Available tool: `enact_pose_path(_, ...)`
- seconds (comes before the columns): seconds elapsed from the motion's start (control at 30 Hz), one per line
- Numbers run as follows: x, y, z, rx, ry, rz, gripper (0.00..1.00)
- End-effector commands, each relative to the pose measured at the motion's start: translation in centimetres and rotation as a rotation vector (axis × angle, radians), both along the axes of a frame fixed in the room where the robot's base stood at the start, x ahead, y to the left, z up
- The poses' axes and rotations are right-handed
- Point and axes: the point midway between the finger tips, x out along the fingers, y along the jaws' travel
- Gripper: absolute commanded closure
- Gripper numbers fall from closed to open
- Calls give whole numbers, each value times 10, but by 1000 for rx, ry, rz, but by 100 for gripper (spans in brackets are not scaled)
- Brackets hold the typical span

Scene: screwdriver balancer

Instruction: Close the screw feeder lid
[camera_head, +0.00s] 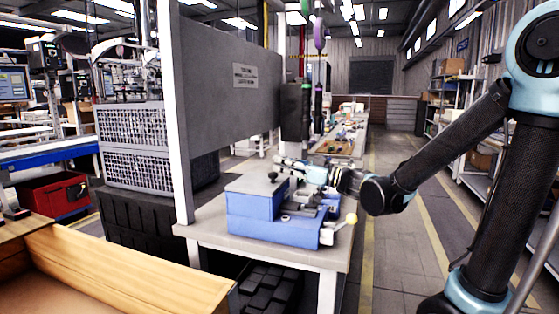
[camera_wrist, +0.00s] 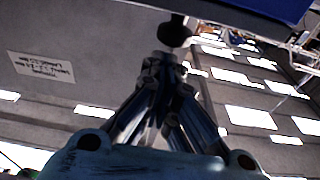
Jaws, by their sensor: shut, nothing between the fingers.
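The screw feeder (camera_head: 262,213) is a blue box on a pale table. Its grey lid (camera_head: 248,184) lies about flat over the left and back part of the box, with a black knob (camera_head: 272,176) on top. Some mechanism shows uncovered at the right. I cannot tell whether the lid is fully seated. My gripper (camera_head: 279,161) is shut and empty, just above the knob. In the wrist view the shut fingertips (camera_wrist: 170,58) are close to the dark knob (camera_wrist: 175,31); I cannot tell whether they touch. A blue edge of the feeder (camera_wrist: 280,8) shows at top right.
A large grey panel (camera_head: 225,75) with a label stands upright behind and left of the feeder, on a white post (camera_head: 179,130). A yellow-knobbed lever (camera_head: 350,219) sticks out at the feeder's right. A wooden box (camera_head: 130,265) is at front left. The aisle right is clear.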

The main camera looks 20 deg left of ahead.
Motion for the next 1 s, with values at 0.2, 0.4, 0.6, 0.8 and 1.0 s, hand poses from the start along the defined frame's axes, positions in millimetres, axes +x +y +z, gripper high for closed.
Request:
enact_pose_path(0.2, 3, -8, -13, -1, 0, -6, 100)
enact_pose_path(0.4, 4, -13, -19, -3, -1, -10, 100)
enact_pose_path(0.6, 5, -17, -22, -5, -4, -15, 100)
enact_pose_path(0.8, 6, -18, -22, -6, -3, -18, 100)
enact_pose_path(1.0, 8, -18, -20, -5, -1, -18, 100)
